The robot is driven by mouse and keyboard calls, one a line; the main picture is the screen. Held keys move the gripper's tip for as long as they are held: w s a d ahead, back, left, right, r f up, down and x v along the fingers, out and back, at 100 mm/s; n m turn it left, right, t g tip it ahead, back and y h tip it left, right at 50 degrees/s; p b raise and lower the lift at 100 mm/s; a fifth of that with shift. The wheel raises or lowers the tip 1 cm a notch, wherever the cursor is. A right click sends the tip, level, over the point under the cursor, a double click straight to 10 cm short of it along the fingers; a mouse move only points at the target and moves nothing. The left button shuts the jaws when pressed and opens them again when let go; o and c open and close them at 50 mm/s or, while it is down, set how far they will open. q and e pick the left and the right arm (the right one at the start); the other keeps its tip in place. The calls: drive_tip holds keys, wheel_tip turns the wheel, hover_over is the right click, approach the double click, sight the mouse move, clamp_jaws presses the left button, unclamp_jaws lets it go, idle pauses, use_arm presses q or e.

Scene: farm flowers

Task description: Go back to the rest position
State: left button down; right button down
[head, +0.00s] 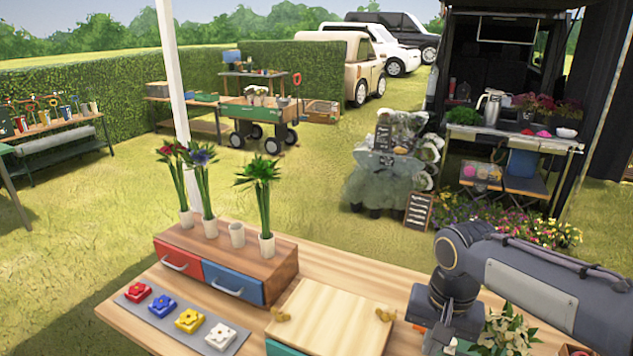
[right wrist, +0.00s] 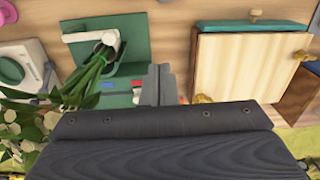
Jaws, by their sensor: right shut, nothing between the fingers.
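My right gripper (head: 438,343) is at the lower right of the head view, over the right part of the wooden table (head: 345,270). In the right wrist view my right gripper (right wrist: 161,84) has its grey fingers together, with nothing held. Green stems (right wrist: 92,75) with pale blossoms are just left of the fingers; I cannot tell whether they touch. The white flowers (head: 507,329) also show right of the gripper in the head view. My left gripper is not in view.
Farther left are a red and blue drawer box (head: 228,283) bearing several vases and a grey mat (head: 130,312) with coloured flower blocks. Grass is open beyond the table.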

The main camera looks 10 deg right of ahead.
drive_tip(key=s+a+f+n+t+y, duration=0.2)
drive_tip(key=s+a+n+t+y, duration=0.1)
drive_tip(key=s, duration=1.1)
drive_tip(key=shift+n+t, duration=0.6)
drive_tip(key=shift+t, duration=0.5)
drive_tip(key=shift+s+f, duration=0.1)
